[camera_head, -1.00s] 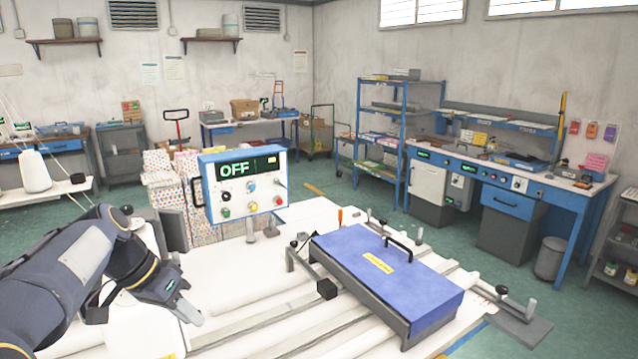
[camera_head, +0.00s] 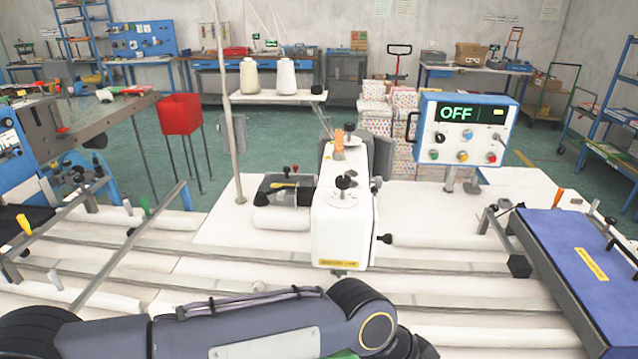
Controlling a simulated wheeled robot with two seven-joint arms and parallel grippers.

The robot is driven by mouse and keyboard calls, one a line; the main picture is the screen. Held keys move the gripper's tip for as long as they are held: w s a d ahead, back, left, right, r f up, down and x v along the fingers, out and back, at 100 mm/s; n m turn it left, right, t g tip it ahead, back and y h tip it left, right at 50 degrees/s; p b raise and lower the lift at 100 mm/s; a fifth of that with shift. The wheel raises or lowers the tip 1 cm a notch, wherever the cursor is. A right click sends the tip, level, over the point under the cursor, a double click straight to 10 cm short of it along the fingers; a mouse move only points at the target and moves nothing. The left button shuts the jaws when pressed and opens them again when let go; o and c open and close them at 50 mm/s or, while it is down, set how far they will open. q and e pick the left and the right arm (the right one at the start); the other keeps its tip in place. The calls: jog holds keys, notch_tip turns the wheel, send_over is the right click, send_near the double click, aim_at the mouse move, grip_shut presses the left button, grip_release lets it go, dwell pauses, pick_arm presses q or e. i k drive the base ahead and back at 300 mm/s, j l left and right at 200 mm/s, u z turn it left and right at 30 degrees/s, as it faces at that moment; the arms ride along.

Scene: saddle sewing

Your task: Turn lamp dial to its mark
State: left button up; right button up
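I cannot tell which control is the lamp dial, and no mark is readable at this size. The white sewing machine head (camera_head: 343,220) stands in the middle, with a black knob (camera_head: 344,182) on top. My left arm crosses the bottom edge; its gripper is out of view. My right gripper is not in view either.
Long rails and white rolls (camera_head: 450,242) run across the table. A thin upright pole (camera_head: 229,110) with thread cones stands behind. A red bin (camera_head: 180,114) stands at the back left.

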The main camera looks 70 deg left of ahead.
aim_at(281, 195)
jog(key=u, duration=2.55)
